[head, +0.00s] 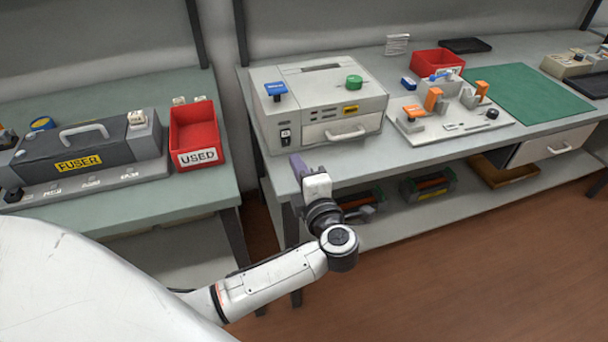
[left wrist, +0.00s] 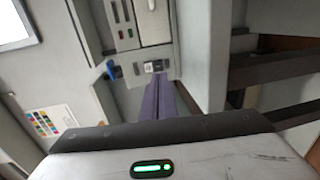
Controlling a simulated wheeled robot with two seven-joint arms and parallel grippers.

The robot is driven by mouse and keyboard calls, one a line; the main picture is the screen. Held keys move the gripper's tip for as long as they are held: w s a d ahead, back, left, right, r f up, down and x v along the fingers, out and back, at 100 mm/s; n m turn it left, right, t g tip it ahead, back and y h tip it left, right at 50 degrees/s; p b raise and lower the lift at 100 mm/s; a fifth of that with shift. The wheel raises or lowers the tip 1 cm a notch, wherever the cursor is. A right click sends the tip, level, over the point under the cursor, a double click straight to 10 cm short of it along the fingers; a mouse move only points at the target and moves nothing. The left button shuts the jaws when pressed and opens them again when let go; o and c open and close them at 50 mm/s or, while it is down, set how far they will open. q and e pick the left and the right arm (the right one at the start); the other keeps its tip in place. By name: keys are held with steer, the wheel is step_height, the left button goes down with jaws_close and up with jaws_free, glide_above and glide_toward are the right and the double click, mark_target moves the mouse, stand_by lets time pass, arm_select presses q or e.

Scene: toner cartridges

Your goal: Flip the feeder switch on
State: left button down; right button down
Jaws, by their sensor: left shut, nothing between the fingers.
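The feeder looks to be the light grey boxy machine (head: 310,128) on the right-hand bench, though I see no label naming it so. A small black rocker switch (head: 286,137) sits on its front face at the left, below a blue knob (head: 276,90). Its position, on or off, is too small to tell. My left gripper (head: 299,163) has its purple fingers shut and empty, just below and slightly right of the switch, seemingly apart from it. In the left wrist view the shut fingers (left wrist: 158,100) point towards a small switch-like part (left wrist: 157,66). My right gripper is not in view.
The machine also has a green knob (head: 354,81) and a drawer handle (head: 346,132). The bench's front edge (head: 420,166) runs close to my gripper. A red USED bin (head: 197,131) and a dark FUSER unit (head: 85,153) stand on the left bench.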

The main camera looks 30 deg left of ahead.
mark_target(286, 144)
arm_select(q)
steer(key=x, duration=0.6)
steer(key=shift+w, duration=0.15)
steer(key=shift+w+a+f+b, duration=0.15)
steer(key=shift+f+b, duration=0.15)
steer(key=shift+a+f+t+y+b, duration=0.1)
steer(key=shift+a+t+y+b, duration=0.05)
steer(key=shift+t+y+b, duration=0.2)
steer(key=shift+r, duration=0.45)
steer(key=shift+d+f, duration=0.1)
steer(key=shift+d, duration=0.2)
steer(key=v, duration=1)
